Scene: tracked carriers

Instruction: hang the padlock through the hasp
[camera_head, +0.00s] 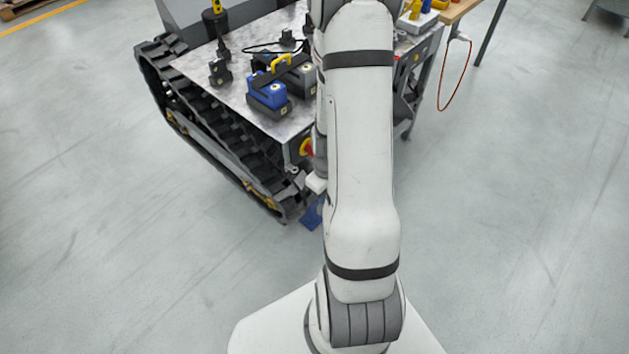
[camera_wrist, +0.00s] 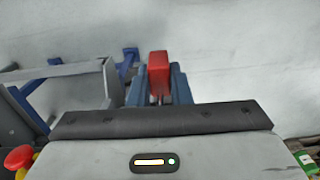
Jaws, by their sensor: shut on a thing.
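In the wrist view, a red padlock (camera_wrist: 158,70) is held between the two blue fingers of my gripper (camera_wrist: 159,86). The gripper is shut on it. The red body points away from the camera, and a thin shackle part shows faintly between the fingers. The padlock does not show in the head view, where my arm covers most of the gripper. I cannot pick out the hasp with certainty in either view. A grey frame with blue bars (camera_wrist: 88,70) stands left of the padlock in the wrist view, visibly apart from it.
The tracked carrier (camera_head: 240,75) stands behind and left of my arm. Its deck holds a blue block (camera_head: 268,92) and several dark fixtures. A red and yellow knob (camera_head: 306,147) sits on its near end. A workbench (camera_head: 458,10) is at the back right. Floor on both sides is clear.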

